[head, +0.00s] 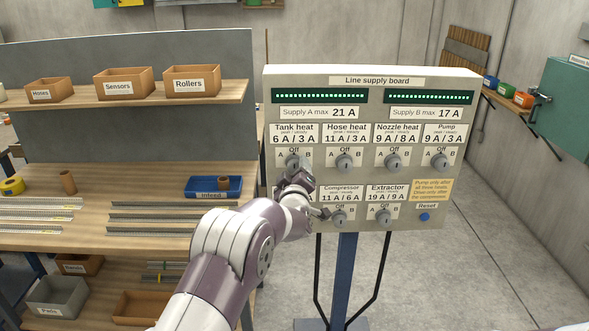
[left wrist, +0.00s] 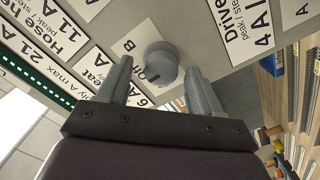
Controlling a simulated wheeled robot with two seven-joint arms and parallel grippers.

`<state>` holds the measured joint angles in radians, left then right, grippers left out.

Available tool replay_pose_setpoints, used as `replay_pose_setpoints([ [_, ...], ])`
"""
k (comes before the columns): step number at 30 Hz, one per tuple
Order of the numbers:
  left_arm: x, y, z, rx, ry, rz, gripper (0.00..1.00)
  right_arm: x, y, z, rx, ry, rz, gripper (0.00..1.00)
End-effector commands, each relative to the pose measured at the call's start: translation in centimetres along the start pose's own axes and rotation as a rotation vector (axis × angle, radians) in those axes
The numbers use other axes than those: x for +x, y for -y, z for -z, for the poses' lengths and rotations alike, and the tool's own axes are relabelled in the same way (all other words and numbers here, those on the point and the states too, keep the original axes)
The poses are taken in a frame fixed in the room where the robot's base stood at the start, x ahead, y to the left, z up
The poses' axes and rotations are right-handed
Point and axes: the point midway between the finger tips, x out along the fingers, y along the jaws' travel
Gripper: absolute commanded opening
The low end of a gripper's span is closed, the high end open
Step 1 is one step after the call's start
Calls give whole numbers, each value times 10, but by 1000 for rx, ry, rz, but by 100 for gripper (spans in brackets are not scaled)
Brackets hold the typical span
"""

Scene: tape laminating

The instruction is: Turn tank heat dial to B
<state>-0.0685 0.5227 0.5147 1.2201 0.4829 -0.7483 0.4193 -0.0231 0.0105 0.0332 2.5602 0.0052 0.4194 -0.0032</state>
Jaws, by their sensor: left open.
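The tank heat dial (head: 293,161) is a round grey knob at the upper left of the line supply board, under the Tank heat label (head: 294,133). Off is marked above it, A to its left and B to its right. My left gripper (head: 313,194) is open in front of the board, just below the dial in the head view. In the left wrist view the dial (left wrist: 160,62) shows between and slightly beyond the open fingertips (left wrist: 160,68), apart from both. Its pointer appears to face Off. My right gripper is not in view.
Hose heat (head: 343,161), nozzle heat (head: 393,160) and pump (head: 440,159) dials are in the same row. Compressor (head: 340,217) and extractor (head: 386,216) dials sit below. My gripper hides the Drive area in the head view. A shelf (head: 130,92) stands left.

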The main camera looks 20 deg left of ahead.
Motion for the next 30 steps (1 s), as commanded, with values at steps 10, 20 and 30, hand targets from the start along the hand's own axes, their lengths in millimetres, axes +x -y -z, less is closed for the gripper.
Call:
replay_pose_setpoints([
  [10,1,1,0,1,1,1,30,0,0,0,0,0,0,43],
  [20,0,1,-1,19,1,2,9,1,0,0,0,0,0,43],
  [30,1,2,-1,208,5,6,9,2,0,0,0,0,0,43],
])
